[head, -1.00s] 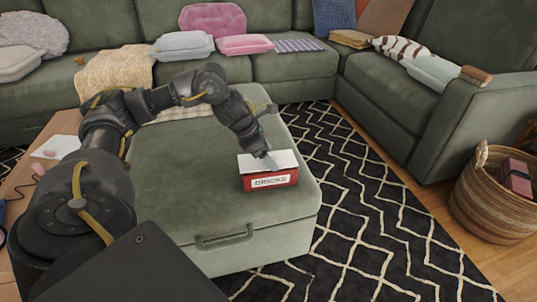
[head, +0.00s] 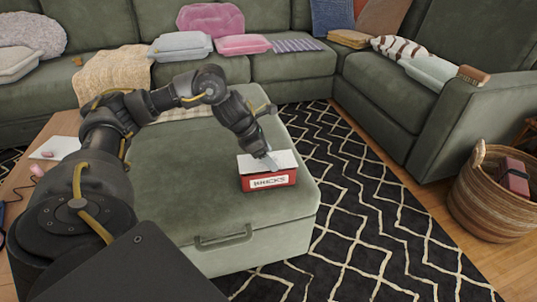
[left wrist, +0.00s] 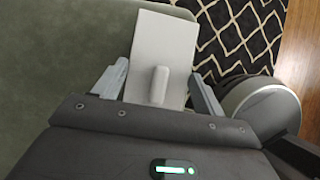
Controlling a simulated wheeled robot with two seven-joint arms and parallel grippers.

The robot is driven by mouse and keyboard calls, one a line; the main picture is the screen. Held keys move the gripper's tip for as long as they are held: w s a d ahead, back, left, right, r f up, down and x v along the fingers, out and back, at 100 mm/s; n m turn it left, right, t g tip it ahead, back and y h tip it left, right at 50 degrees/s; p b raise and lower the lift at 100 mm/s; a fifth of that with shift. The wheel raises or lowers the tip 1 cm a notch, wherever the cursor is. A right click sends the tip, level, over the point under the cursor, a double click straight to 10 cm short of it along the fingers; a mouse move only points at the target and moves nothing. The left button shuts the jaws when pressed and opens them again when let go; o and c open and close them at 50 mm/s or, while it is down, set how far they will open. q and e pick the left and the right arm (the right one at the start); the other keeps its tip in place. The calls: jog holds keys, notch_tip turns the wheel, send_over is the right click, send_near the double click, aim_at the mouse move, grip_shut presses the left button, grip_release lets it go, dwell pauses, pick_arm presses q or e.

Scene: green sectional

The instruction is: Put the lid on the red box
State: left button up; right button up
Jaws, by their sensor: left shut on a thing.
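The red box (head: 270,182) with a "BRICKS" label stands on the green ottoman, near its right edge. My left gripper (head: 271,160) points down at the lid from above. Its fingers are on either side of the lid, shut on it. I cannot tell whether the lid is fully seated. My right gripper is not in view.
The green ottoman (head: 180,190) has a clear top to the left of the box. A patterned black rug (head: 375,220) lies around it. A wicker basket (head: 485,205) stands at the right. The green sectional sofa (head: 395,90) with cushions is behind.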

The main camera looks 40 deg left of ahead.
pick_arm(q)
jog(key=shift+f, duration=0.5)
dwell(1.3)
jog(key=o, duration=1)
jog(key=shift+o, duration=0.6)
